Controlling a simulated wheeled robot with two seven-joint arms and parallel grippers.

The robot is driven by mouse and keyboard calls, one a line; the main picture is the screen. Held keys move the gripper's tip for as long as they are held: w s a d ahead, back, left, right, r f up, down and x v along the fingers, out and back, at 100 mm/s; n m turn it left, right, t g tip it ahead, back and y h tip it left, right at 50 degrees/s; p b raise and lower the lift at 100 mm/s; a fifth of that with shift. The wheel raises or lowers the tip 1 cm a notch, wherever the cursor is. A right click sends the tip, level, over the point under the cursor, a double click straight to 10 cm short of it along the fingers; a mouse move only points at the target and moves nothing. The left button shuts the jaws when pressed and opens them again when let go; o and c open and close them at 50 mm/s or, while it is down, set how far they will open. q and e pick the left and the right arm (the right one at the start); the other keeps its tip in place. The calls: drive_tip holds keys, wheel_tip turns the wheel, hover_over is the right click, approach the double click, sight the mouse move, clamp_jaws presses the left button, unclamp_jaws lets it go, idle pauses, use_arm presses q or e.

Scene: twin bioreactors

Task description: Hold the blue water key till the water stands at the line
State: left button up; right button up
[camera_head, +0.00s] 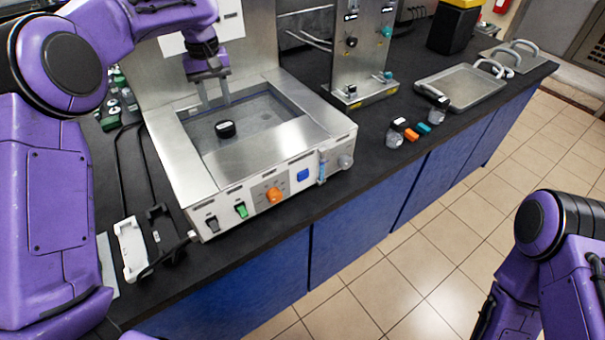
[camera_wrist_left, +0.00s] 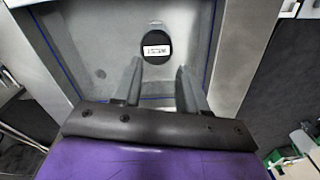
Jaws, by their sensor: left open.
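The blue water key (camera_head: 302,175) sits on the front panel of the steel bath (camera_head: 180,160), right of an orange knob. Nothing touches the key. A blue line (camera_wrist_left: 68,52) runs along the inner walls of the basin. I cannot tell clearly how high the water stands. A black-capped object (camera_head: 225,129) with a white label is in the basin; it also shows in the left wrist view (camera_wrist_left: 156,49). My left gripper (camera_head: 216,104) is open and empty, pointing down over the basin behind the cap. My right gripper is out of view; only its arm shows at lower right.
The panel also has a black switch (camera_head: 211,223), a green switch (camera_head: 241,209) and the orange knob (camera_head: 274,195). Small bottles, coloured blocks and a steel tray (camera_head: 470,88) lie to the right.

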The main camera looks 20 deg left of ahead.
use_arm(q)
clamp_jaws()
idle(1.4)
